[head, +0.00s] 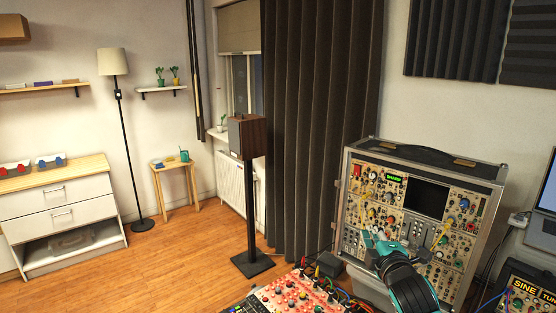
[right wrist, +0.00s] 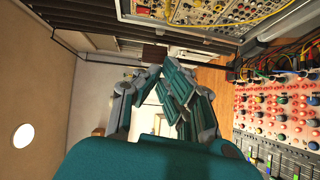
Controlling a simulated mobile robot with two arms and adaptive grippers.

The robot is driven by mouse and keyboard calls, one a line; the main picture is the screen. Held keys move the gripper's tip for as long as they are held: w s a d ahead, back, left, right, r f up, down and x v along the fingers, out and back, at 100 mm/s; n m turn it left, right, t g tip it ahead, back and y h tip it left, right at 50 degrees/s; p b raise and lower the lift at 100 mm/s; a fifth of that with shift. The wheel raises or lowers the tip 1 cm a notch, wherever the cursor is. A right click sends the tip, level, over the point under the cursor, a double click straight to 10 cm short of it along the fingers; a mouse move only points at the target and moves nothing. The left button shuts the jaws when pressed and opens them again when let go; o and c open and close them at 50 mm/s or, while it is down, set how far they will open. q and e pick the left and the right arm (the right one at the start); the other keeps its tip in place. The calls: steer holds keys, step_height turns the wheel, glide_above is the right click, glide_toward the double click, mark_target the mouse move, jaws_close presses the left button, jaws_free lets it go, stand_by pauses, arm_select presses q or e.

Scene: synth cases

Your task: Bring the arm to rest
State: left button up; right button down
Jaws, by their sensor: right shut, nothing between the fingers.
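My right gripper (head: 371,239) is in the lower right of the head view, in front of the modular synth case (head: 345,205). It is shut and empty. In the right wrist view its teal and grey fingers (right wrist: 166,84) lean together with nothing held. The synth case stands upright, its panel full of knobs, with a dark screen and yellow cables; part of its lower panel is hidden behind my gripper. Its panel also shows at the top of the wrist view (right wrist: 210,10). My left gripper is in neither view.
A red-knobbed mixer (head: 290,295) with plugged cables lies at the bottom, left of my right arm. Another small synth (head: 530,290) and a laptop (head: 548,190) are at the right edge. A speaker on a stand (head: 246,137) stands further back. The wooden floor at left is open.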

steer(key=s+a+f+m+g, duration=0.2)
steer(key=s+f+m+g, duration=0.55)
steer(key=s+f, duration=1.3)
steer(key=s+f+m+g, duration=0.3)
steer(key=s+f+m, duration=0.1)
steer(key=s, duration=0.6)
steer(key=s+f+m+g, duration=0.3)
steer(key=s+m, duration=0.1)
steer(key=s, duration=0.7)
step_height(320, 180, down, 29)
steer(key=g+b, duration=0.1)
steer(key=b, duration=0.4)
arm_select(q)
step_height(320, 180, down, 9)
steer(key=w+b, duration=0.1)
steer(key=b, duration=0.3)
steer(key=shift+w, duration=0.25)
arm_select(e)
steer(key=s+d+f+g, duration=0.1)
steer(key=s+d+f, duration=0.1)
steer(key=s+f, duration=1.5)
step_height(320, 180, down, 5)
steer(key=shift+s+d+r+n, duration=0.1)
steer(key=shift+s+d+n, duration=0.25)
steer(key=shift+n, duration=0.1)
